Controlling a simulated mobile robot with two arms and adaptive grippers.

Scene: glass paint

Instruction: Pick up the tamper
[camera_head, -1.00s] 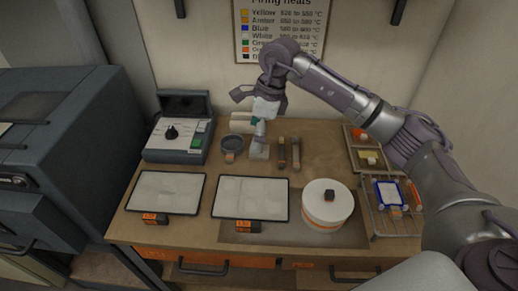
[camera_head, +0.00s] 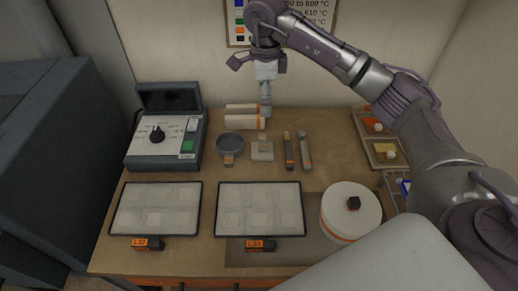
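My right gripper (camera_head: 266,108) is above the back of the worktop. Its fingers point down and appear as one narrow pale shape, so I cannot tell whether it is open or shut, or whether it holds anything. A small pale block with a raised middle (camera_head: 262,150) sits on the worktop below and in front of the fingertips, apart from them. It may be the tamper or its stand; I cannot tell which. Two handled tools (camera_head: 289,152) (camera_head: 304,151) lie just right of it. My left gripper is not in view.
Left of the block are a round grey dish (camera_head: 230,147) and a control box (camera_head: 165,138). White rolls (camera_head: 241,122) lie behind. Two tile trays (camera_head: 157,183) (camera_head: 259,184) and a round white turntable (camera_head: 350,224) fill the front. A rack (camera_head: 376,138) stands right.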

